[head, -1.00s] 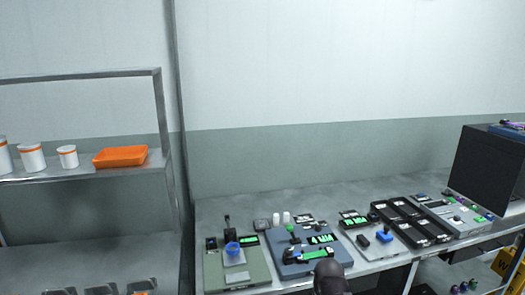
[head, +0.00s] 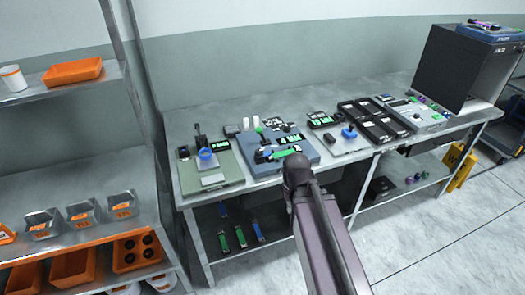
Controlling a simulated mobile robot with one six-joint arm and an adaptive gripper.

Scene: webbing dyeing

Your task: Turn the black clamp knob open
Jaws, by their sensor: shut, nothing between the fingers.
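The black clamp knob cannot be told apart for certain at this size. Small dark parts show on several devices on the bench. A green-grey device (head: 222,181) at the left carries a black upright part (head: 199,143) and a blue ring (head: 206,153). A blue-grey device (head: 312,152) beside it has green displays and a green-and-black bar (head: 283,153). A pale device (head: 335,147) right of it carries a blue knob (head: 349,133). My dark arm rises from the bottom and its rounded joint stands in front of the bench edge. My gripper is not visible.
The metal bench (head: 180,125) runs along the wall. Black trays (head: 365,122), a control panel (head: 420,115) and a dark box cabinet (head: 455,70) stand to the right. A shelf with orange trays (head: 72,71) is at left. Floor at lower right is clear.

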